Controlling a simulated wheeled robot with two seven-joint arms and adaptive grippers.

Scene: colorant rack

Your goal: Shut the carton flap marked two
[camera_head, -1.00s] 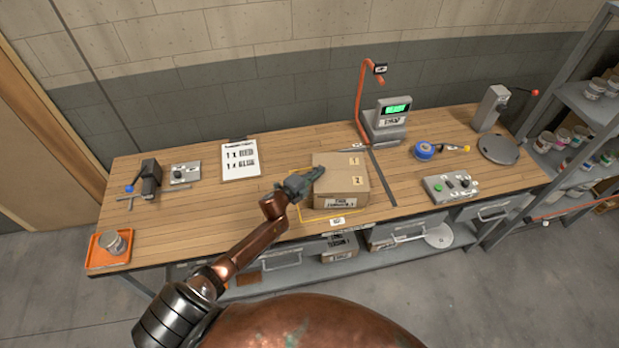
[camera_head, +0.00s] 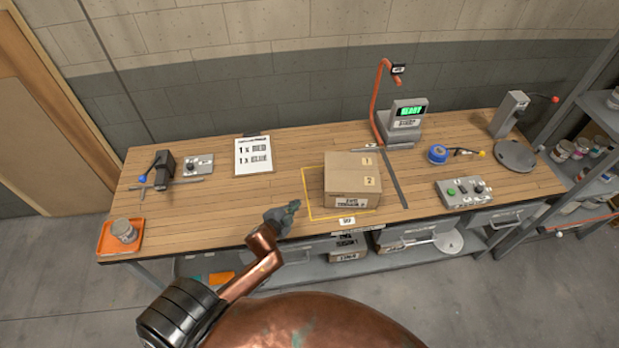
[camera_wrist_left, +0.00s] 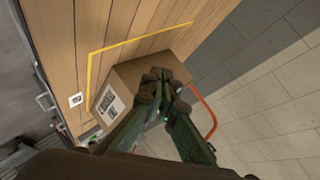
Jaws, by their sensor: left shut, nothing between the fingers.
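The brown cardboard carton (camera_head: 352,190) stands on the workbench, partly inside a yellow outline. Its top looks closed, with the flap marked two (camera_head: 369,182) and the flap marked one (camera_head: 364,162) both lying about flat. My left gripper (camera_head: 293,206) is shut and empty, left of the carton near the bench's front edge, apart from it in the head view. In the left wrist view the gripper (camera_wrist_left: 162,76) hides part of the carton (camera_wrist_left: 130,73), whose white front label shows. My right gripper is not in view.
A scale with a green display (camera_head: 405,119) and a red bent post (camera_head: 378,100) stand behind the carton. A button box (camera_head: 463,193) and blue tape roll (camera_head: 438,153) lie to the right. A sheet (camera_head: 254,155) and orange tray (camera_head: 107,238) are left.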

